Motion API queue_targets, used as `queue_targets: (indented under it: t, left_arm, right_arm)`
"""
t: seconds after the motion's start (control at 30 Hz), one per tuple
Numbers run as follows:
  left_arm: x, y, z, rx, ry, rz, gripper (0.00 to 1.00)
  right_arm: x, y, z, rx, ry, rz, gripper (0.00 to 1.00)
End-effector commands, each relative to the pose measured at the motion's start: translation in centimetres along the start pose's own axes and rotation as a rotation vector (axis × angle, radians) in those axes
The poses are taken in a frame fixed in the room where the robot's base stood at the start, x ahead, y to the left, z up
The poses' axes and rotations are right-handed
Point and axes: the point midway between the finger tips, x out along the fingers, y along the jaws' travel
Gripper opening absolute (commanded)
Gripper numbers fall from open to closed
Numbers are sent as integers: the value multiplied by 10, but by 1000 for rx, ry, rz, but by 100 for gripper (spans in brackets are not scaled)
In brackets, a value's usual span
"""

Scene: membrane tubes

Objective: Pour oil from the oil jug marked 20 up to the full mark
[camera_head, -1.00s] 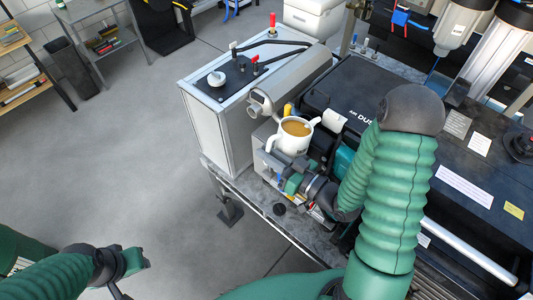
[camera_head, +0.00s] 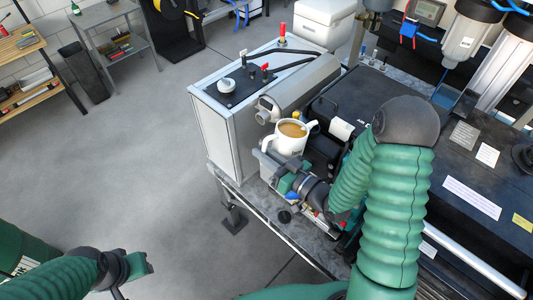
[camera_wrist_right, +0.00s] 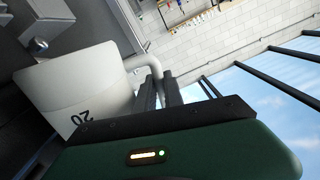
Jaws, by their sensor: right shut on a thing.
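The oil jug (camera_head: 287,147) is a white vessel with brown liquid in it, upright or nearly so in the head view. The right wrist view shows the mark 20 on the side of the jug (camera_wrist_right: 62,92) and its curved handle. My right gripper (camera_head: 272,163) is shut on the jug at its handle; its dark fingers (camera_wrist_right: 158,90) also show in the wrist view. The jug is held beside a grey cylinder with a round opening (camera_head: 268,108). I cannot make out a full mark. My left gripper (camera_head: 138,266) is at lower left, away from the jug; its jaws are unclear.
A light-grey cabinet (camera_head: 225,140) with a black top panel and knobs stands left of the jug. A dark machine (camera_head: 350,100) with paper labels lies to the right. A metal bench edge (camera_head: 265,228) runs below.

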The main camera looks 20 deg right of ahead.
Motion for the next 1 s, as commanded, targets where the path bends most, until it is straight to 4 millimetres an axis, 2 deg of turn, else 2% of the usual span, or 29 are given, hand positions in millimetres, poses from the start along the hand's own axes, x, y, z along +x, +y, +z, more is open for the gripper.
queue_targets:
  t: [1.0]
  left_arm:
    - [-1, 0, 0, -1, 0, 0, 36]
  right_arm:
    - [10, 0, -3, 11, 7, -3, 0]
